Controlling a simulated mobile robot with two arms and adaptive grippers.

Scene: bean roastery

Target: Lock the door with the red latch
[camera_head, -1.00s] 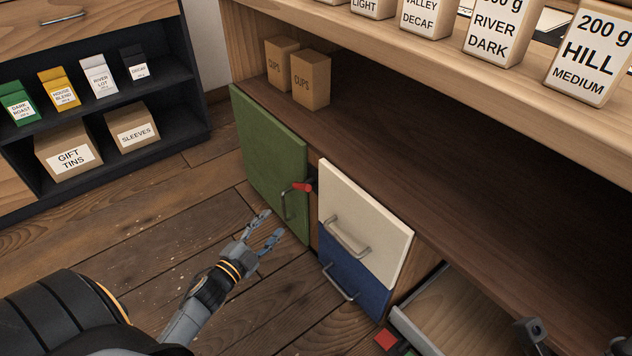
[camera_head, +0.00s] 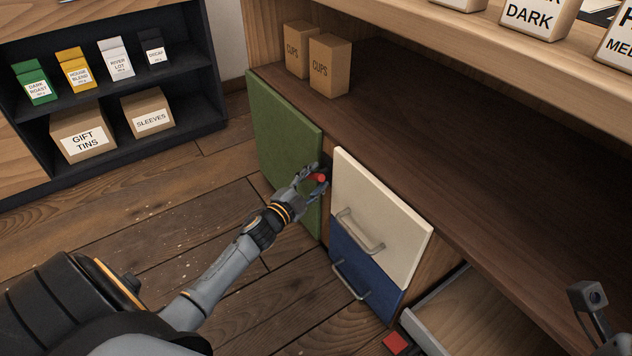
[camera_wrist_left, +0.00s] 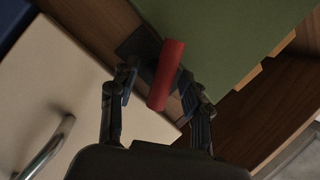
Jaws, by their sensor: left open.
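The green door (camera_head: 283,140) stands at the left end of the low cabinet and looks closed. The red latch (camera_head: 320,178) sits at its right edge, by the post beside the cream drawer. In the left wrist view the red latch (camera_wrist_left: 166,75) is a red bar on a dark mount, lying between the two fingers. My left gripper (camera_head: 315,178) is at the latch; in the left wrist view its fingers (camera_wrist_left: 158,95) are apart, one on each side of the bar. Whether they touch it I cannot tell. The green door's handle is hidden behind my gripper.
Just right are a cream drawer front (camera_head: 375,205) and a blue drawer front (camera_head: 362,270), both with metal handles. An open drawer (camera_head: 480,305) juts out at the lower right. Bare wooden floor (camera_head: 190,215) lies in front of the door.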

